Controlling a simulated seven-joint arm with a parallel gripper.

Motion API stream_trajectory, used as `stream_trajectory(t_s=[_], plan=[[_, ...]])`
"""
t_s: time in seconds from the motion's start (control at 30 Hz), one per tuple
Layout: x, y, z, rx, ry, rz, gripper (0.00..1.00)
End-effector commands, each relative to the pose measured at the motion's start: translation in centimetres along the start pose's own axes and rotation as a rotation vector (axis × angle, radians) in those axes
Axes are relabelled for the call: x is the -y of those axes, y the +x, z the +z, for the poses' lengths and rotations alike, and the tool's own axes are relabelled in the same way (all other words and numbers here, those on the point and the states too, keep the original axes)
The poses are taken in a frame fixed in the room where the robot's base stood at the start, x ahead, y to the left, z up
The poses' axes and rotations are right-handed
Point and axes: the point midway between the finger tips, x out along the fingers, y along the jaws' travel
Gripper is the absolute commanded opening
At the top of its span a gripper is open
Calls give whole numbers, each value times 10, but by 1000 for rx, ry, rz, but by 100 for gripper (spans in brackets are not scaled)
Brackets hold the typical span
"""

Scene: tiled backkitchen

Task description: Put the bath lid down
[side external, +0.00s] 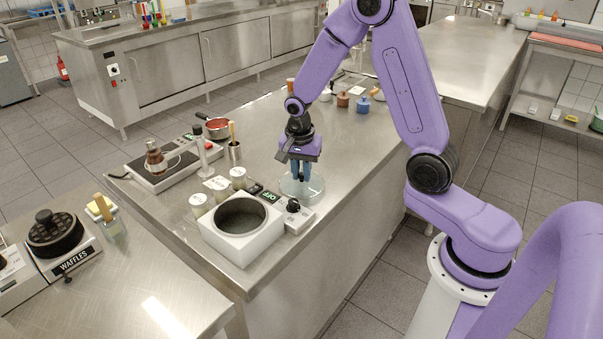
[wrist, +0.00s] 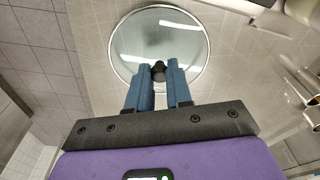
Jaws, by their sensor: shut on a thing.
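The bath lid (side external: 313,189) is a round clear glass disc with a pale rim and a dark knob. My gripper (side external: 300,177) is shut on its knob, just behind and to the right of the white bath. In the wrist view the lid (wrist: 135,40) lies beyond the fingers, and my gripper (wrist: 163,75) has the dark knob between its blue fingertips. The bath (side external: 225,243) is a white square box with a round dark opening, uncovered. I cannot tell whether the lid touches the counter or hangs just above it.
A control box with a black knob and an OFF display (side external: 299,217) adjoins the bath. Lidded jars (side external: 217,184) stand behind the bath. A hot plate (side external: 160,168) with a flask, a red pan (side external: 217,128) and small jars (side external: 343,100) stand farther back. The counter's right side (side external: 345,150) is clear.

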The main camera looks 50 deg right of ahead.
Motion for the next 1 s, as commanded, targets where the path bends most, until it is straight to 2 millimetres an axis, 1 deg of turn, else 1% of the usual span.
stream_trajectory(t_s=[0.03,0.1,0.37,0.5,0.53,0.6,0.87,1.0], plan=[[-1,5,1,1,0,2,0],[0,7,1,0,0,0,0],[0,8,1,0,0,-2,0],[0,11,2,0,-1,0,0],[0,11,2,0,-1,0,26],[0,11,2,0,0,-1,45],[0,10,2,0,0,-1,45],[0,5,1,-1,0,-3,45]])
